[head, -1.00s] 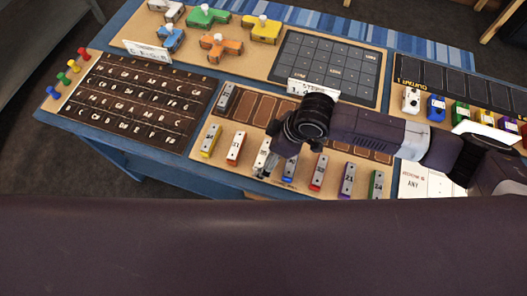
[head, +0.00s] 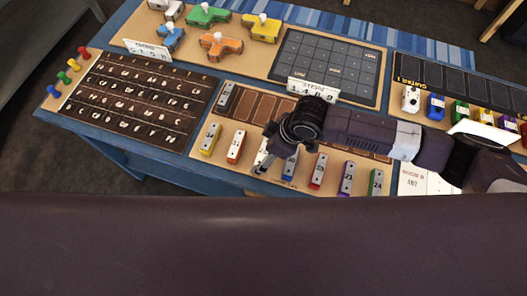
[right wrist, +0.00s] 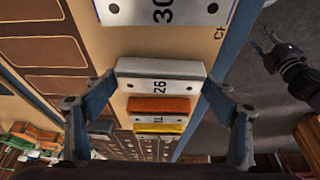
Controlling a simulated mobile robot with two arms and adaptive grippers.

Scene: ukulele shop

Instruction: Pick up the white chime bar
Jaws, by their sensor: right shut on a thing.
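The white chime bar (right wrist: 160,82), marked 26, lies between the two fingers of my right gripper (right wrist: 158,88) in the right wrist view, gripped at its ends. In the head view the bar (head: 261,156) is partly hidden by my right gripper (head: 264,164), which is shut on it. I cannot tell whether it is clear of the board. My left gripper (right wrist: 272,46) shows at the right of the right wrist view, over the floor, with fingers apart and empty. It is not in the head view.
A yellow bar (head: 211,139) and an orange-red bar (head: 236,147) stand to the left. Blue (head: 289,166), red (head: 318,171), purple (head: 347,178) and green (head: 375,182) bars stand to the right. Slots lie behind; a grey bar (head: 226,97) fills the leftmost one.

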